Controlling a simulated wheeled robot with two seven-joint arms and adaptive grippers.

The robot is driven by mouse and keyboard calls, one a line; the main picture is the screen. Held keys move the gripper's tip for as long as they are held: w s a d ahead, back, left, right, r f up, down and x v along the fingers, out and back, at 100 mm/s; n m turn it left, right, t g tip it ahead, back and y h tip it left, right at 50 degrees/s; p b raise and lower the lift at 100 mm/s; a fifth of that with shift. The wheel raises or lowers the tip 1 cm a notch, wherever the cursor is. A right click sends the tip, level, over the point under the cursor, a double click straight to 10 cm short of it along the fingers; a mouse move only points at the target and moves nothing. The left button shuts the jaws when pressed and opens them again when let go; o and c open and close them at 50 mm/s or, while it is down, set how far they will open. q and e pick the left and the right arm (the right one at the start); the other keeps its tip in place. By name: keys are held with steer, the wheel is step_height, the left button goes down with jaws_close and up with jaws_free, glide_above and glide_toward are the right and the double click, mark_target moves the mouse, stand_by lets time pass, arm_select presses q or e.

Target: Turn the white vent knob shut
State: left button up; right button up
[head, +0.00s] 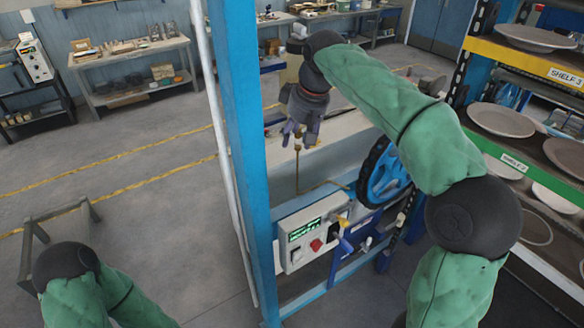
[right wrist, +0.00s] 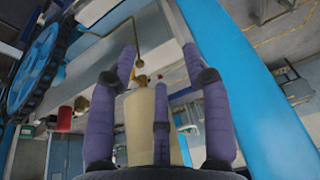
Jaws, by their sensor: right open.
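A grey-white control box (head: 312,236) with a green display sits low on the blue frame. A small pale knob (head: 296,255) on its front, left of a red knob (head: 316,245), looks like the white vent knob; I cannot tell its angle. My right gripper (head: 299,136) hangs well above the box, fingers downward, open beside a thin brass pipe (head: 298,163). In the right wrist view, its spread purple fingers (right wrist: 152,75) show around a cream cylinder (right wrist: 147,125) with a brass fitting; I cannot tell whether they touch it. My left gripper is out of view.
A blue post (head: 240,130) stands left of my right gripper. A blue handwheel (head: 383,172) is right of the pipe. Yellow and blue levers stick out at the box's right side. Shelves of plates (head: 500,119) are at right; open floor lies left.

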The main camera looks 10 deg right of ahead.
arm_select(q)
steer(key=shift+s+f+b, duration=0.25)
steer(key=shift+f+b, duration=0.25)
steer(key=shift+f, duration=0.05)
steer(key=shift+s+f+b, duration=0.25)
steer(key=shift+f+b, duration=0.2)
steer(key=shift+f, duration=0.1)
arm_select(e)
step_height(320, 180, down, 9)
steer(key=a, duration=0.1)
steer(key=shift+w+a, duration=0.2)
steer(key=shift+w, duration=0.25)
